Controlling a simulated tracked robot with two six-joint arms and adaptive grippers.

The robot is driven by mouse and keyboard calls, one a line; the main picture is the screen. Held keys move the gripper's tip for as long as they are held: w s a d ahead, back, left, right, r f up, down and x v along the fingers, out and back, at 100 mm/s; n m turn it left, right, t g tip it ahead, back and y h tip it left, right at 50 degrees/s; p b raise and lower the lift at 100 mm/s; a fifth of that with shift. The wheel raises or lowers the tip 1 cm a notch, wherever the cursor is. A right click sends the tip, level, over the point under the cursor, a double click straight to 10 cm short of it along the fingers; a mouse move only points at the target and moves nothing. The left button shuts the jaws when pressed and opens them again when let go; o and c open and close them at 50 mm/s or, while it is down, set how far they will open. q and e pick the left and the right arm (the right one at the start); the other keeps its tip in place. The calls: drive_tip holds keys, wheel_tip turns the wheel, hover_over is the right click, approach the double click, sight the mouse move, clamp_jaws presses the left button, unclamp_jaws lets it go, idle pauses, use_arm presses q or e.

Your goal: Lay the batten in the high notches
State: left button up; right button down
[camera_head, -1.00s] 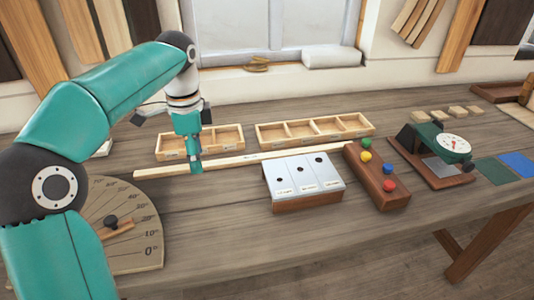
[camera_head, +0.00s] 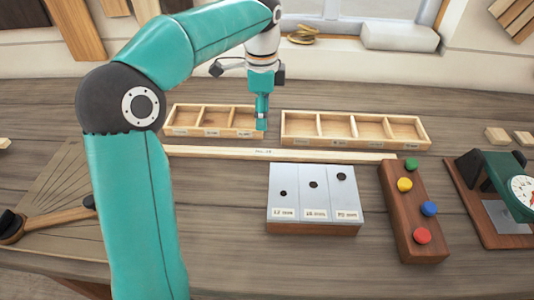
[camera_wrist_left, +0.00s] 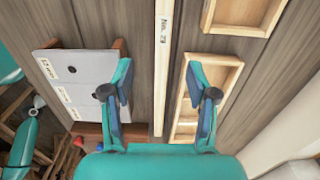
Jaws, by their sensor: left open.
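The batten (camera_head: 215,151) is a long pale strip with a small label, lying left to right in front of two wooden trays. Its left end is close to my arm. In the left wrist view the batten (camera_wrist_left: 162,50) runs between the spread fingers, touching neither as far as I can see. My left gripper (camera_head: 261,122) is open and empty, in front of the left tray's right end; it also shows in the left wrist view (camera_wrist_left: 158,82). Its height over the batten is hard to judge. I cannot make out any high notches. My right gripper is not in view.
The left tray (camera_head: 212,133) and right tray (camera_head: 355,143) stand behind the batten. In front are a grey-topped block with holes (camera_head: 313,200) and a brown block with coloured knobs (camera_head: 412,225). A dial gauge stand (camera_head: 480,215) is at right, an angle board (camera_head: 55,205) at left.

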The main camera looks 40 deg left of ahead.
use_arm(q)
hover_over(264, 152)
drive_tip(key=f, duration=0.7)
drive_tip(key=shift+s+d+b, duration=0.1)
drive_tip(key=shift+s+b, duration=0.2)
drive_tip(key=shift+w+f, duration=0.15)
drive_tip(key=shift+f, duration=1.4)
drive_tip(key=shift+w+f, duration=0.15)
drive_tip(key=shift+f, duration=1.35)
clamp_jaws()
